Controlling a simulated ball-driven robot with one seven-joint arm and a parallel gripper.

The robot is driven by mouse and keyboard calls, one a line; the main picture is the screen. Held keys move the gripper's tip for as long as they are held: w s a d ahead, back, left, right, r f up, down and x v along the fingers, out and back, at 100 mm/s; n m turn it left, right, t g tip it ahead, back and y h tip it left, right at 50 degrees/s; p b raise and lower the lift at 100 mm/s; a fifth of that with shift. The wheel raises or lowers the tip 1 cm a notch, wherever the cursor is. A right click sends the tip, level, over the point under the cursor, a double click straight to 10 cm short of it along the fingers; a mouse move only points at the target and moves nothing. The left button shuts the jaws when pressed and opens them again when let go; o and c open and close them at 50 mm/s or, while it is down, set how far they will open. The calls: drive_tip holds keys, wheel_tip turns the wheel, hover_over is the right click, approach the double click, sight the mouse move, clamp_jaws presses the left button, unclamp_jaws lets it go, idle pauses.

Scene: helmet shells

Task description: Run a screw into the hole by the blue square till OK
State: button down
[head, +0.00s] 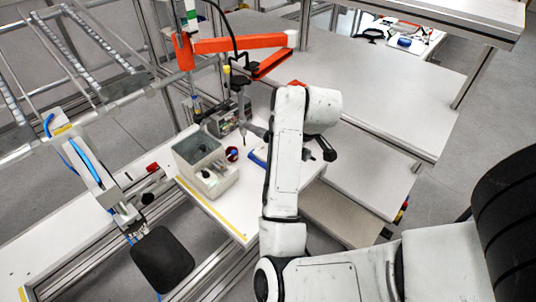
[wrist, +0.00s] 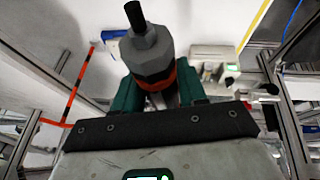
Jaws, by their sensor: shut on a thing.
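My gripper (wrist: 160,88) has green fingers shut on a grey driver tool (wrist: 148,55) with an orange band and a black end. In the head view the driver (head: 241,108) hangs upright over the white bench, below an orange arm; my arm partly hides my gripper there. A blue item (head: 257,157) lies on the bench below and right of the driver, partly behind my arm; I cannot tell whether it is the blue square. A blue item also shows in the wrist view (wrist: 113,46). I cannot make out a screw, the hole or an OK sign.
A grey box with a clear top (head: 200,158) stands on the bench left of the driver. A small red and blue round item (head: 232,154) sits beside it. The orange jointed arm (head: 240,45) reaches over the bench. Large white tables (head: 370,80) stand behind and right.

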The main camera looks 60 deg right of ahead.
drive_tip(key=s+d, duration=0.4)
drive_tip(key=d, duration=0.4)
drive_tip(key=shift+s, duration=0.2)
drive_tip(key=shift+f, duration=0.15)
drive_tip(key=shift+f+b, duration=1.15)
drive_tip(key=shift+f, duration=1.15)
drive_tip(key=shift+f+b, duration=0.75)
drive_tip(key=shift+f, duration=1.75)
drive_tip(key=shift+f+b, duration=0.35)
drive_tip(key=shift+f, duration=0.6)
